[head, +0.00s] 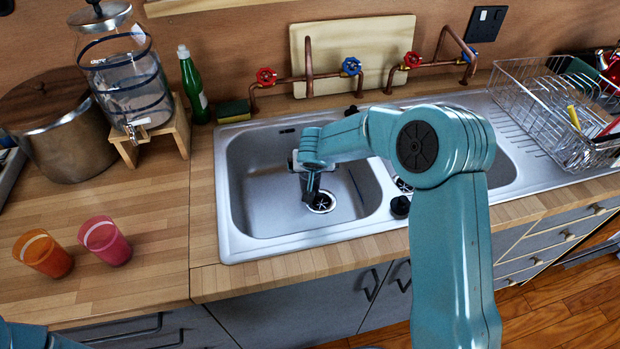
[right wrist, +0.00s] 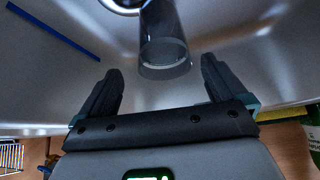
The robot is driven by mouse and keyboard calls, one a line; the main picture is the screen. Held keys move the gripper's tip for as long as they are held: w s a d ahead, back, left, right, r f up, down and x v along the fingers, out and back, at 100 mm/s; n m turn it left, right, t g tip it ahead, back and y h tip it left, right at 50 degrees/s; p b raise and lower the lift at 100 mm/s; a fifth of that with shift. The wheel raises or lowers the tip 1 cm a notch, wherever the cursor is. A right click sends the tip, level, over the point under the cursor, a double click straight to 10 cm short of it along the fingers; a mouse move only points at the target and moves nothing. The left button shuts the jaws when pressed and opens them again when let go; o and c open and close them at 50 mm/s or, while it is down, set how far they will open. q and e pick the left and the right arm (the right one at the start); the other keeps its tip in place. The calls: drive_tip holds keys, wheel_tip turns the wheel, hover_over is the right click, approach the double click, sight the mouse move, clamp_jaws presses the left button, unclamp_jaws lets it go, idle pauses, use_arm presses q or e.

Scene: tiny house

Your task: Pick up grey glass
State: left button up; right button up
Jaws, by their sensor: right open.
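The grey glass (right wrist: 163,42) is see-through and dark, in the sink in the right wrist view. Its near rim lies about level with the fingertips, between them in the picture, with a gap on both sides. I cannot make it out in the head view, where my right arm and gripper cover that part of the sink. My right gripper (right wrist: 160,75) is open and empty. In the head view it reaches down into the left basin near the drain (head: 320,203). My left gripper is not in view; only a bit of my left arm shows at the bottom left corner.
The steel sink (head: 250,185) has raised walls around my right gripper. A blue stick (right wrist: 52,30) lies in the basin. An orange cup (head: 43,256) and a pink cup (head: 106,243) stand on the left counter. Taps (head: 308,75) and a dish rack (head: 545,105) stand behind and right.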

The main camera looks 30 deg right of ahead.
drive_tip(key=p+x, duration=0.1)
drive_tip(key=x, duration=0.2)
drive_tip(key=p+x, duration=0.1)
drive_tip(key=x, duration=0.1)
drive_tip(key=shift+w+a+f, duration=0.15)
drive_tip(key=shift+w+f, duration=0.3)
drive_tip(key=shift+f, duration=0.15)
drive_tip(key=c, duration=1.3)
drive_tip(key=shift+r, duration=0.1)
drive_tip(key=shift+c, duration=0.7)
drive_tip(key=shift+r, duration=0.15)
